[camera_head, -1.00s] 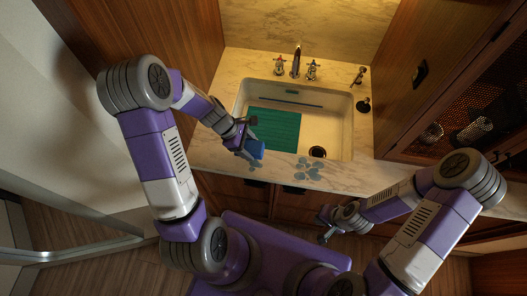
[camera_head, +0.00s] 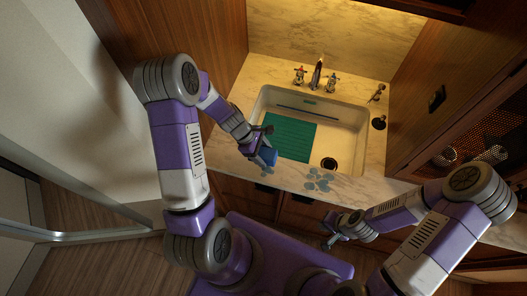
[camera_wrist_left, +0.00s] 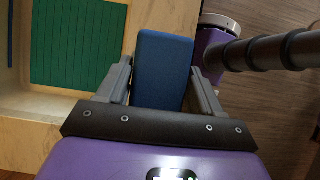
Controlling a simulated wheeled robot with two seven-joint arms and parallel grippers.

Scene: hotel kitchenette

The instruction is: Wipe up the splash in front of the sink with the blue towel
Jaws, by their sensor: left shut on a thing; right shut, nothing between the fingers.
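The blue towel (camera_head: 268,157) is a small folded block held in my left gripper (camera_head: 264,148), above the counter's front strip at the sink's left front corner. In the left wrist view the towel (camera_wrist_left: 162,70) sits between both fingers. The splash (camera_head: 318,180) is a cluster of blue-grey wet spots on the marble in front of the sink, right of the towel. A smaller wet patch (camera_head: 267,171) shows just below the towel, partly hidden by it. I cannot tell whether the towel touches the counter. My right gripper (camera_head: 329,241) is shut and empty, in front of the counter.
The sink basin (camera_head: 345,126) holds a green ribbed mat (camera_head: 289,137) and has a dark drain (camera_head: 329,164). A faucet (camera_head: 317,74) with two cross handles stands behind it. Wooden cabinet walls close in both sides. The counter's front strip is narrow and otherwise clear.

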